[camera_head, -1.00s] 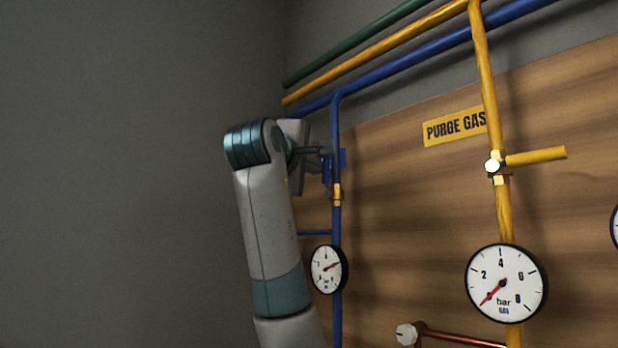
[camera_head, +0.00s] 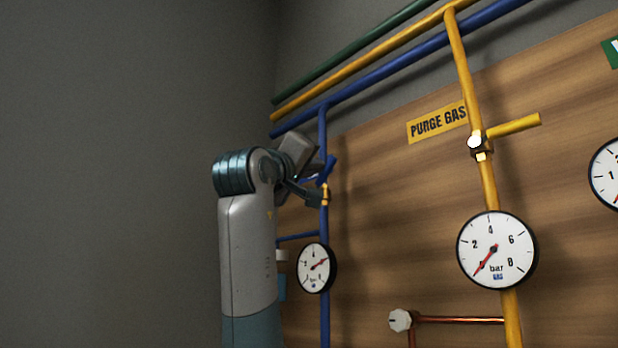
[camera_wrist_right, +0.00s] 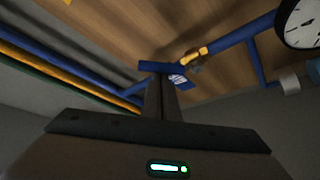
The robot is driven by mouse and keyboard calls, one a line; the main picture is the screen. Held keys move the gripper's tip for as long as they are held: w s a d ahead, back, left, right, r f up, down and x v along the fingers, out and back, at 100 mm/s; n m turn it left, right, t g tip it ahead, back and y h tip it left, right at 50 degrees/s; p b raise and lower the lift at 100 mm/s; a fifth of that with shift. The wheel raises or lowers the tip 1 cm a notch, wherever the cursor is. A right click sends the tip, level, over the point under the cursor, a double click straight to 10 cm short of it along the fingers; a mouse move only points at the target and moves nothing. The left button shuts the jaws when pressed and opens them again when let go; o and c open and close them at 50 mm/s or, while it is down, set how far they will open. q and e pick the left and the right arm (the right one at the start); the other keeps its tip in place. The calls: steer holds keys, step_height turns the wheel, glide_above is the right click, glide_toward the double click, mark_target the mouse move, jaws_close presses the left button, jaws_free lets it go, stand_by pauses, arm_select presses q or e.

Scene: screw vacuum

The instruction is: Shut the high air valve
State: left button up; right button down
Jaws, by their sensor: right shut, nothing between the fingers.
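The high air valve has a brass body (camera_head: 325,195) on the vertical blue pipe and a blue handle (camera_head: 327,170). In the head view the handle stands slanted to the pipe. My right gripper (camera_head: 316,199) is shut and empty, its fingers pointing down and right beside the valve. In the right wrist view the closed fingers (camera_wrist_right: 162,100) reach up to the blue handle (camera_wrist_right: 160,66), which crosses just beyond their tips; I cannot tell whether they touch. The brass body (camera_wrist_right: 195,55) shows to the right of the handle. My left gripper is not in view.
A pressure gauge (camera_head: 316,268) sits on the blue pipe below the valve. To the right are the yellow gas pipe (camera_head: 463,70) with its yellow handle (camera_head: 514,126), a larger gauge (camera_head: 497,250) and the PURGE GAS label (camera_head: 437,122). Blue, yellow and green pipes run overhead.

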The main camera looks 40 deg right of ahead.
mark_target(322, 180)
steer(key=m+g, duration=0.1)
steer(key=m, duration=0.1)
steer(key=f+m+g+h, duration=0.1)
steer(key=s+m+h+b, duration=0.1)
steer(key=m, duration=0.1)
steer(key=shift+d+f+m+g, duration=0.1)
steer(key=shift+f+m+g, duration=0.2)
steer(key=shift+g, duration=0.1)
steer(key=m+g, duration=0.1)
steer(key=f+m+g+h, duration=0.1)
steer(key=m, duration=0.1)
steer(key=m+g, duration=0.1)
steer(key=m, duration=0.1)
steer(key=shift+s+f, duration=0.15)
steer(key=shift+s, duration=0.15)
steer(key=shift+s+f+m+g, duration=0.1)
steer(key=shift+f+m+g, duration=0.2)
steer(key=shift+m+g, duration=0.1)
steer(key=shift+f, duration=0.1)
steer(key=shift+d, duration=0.1)
